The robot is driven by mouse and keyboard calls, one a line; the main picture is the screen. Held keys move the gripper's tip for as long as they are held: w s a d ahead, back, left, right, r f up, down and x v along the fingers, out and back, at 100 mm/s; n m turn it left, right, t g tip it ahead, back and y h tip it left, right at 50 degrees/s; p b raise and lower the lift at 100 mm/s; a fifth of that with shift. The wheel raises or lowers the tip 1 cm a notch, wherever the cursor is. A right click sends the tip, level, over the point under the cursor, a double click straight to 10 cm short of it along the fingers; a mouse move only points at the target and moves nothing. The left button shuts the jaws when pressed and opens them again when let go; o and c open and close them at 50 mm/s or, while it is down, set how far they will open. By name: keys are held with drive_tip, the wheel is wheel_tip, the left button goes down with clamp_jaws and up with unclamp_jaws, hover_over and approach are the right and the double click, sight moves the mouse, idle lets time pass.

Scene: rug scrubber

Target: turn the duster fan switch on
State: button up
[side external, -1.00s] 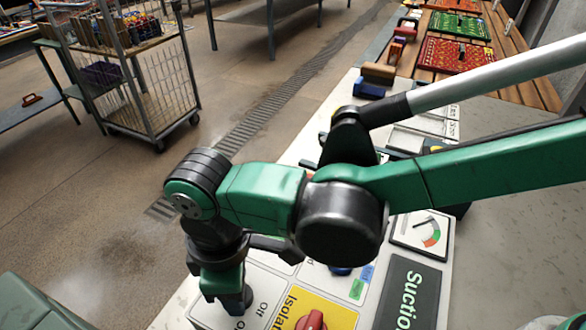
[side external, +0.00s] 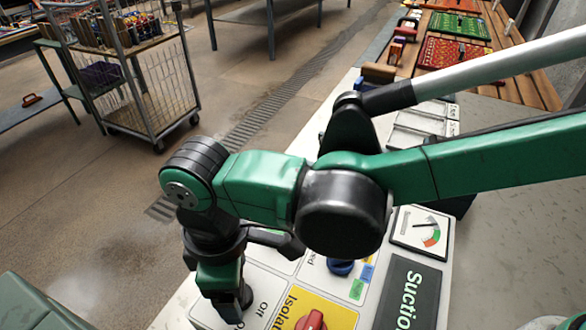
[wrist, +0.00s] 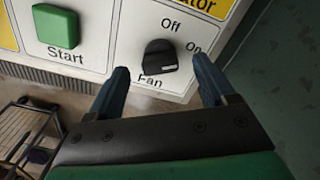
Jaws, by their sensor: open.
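The fan switch (wrist: 157,57) is a black rotary knob on a white panel, with "Fan" below it, "Off" above and "On" to its upper right. A white mark shows at the knob's lower right; I cannot tell exactly which label it points to. My gripper (wrist: 162,72) is open, with one dark blue finger on each side of the knob. A gap shows between knob and fingers in the wrist view. In the side external view my gripper (side external: 232,305) is low over the panel's near left corner and hides most of the knob.
A green Start button (wrist: 55,28) is beside the fan switch. A red knob (side external: 313,321) on the yellow Isolator panel, a blue knob (side external: 341,266) and a gauge (side external: 422,229) are nearby. A wire cart (side external: 125,70) stands on the floor beyond.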

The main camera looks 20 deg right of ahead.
drive_tip(key=shift+r, duration=2.35)
drive_tip(key=w+d+r+m+t+y, duration=0.1)
drive_tip(key=w+d+r+m, duration=0.15)
drive_tip(key=d, duration=0.55)
drive_tip(key=w+d+r+m+t, duration=0.1)
drive_tip(key=d+m+t, duration=0.1)
drive_tip(key=d+m, duration=0.35)
drive_tip(key=w+d+r+m+t+y, duration=0.1)
drive_tip(key=w+d, duration=0.1)
drive_tip(key=d, duration=0.7)
drive_tip(key=s+d+f+m+t+h, duration=0.2)
drive_tip(key=d+m, duration=0.3)
drive_tip(key=d, duration=0.5)
drive_tip(key=shift+s+d+m+t, duration=0.2)
drive_tip(key=shift+s+m+t, duration=0.2)
drive_tip(key=shift+t, duration=0.2)
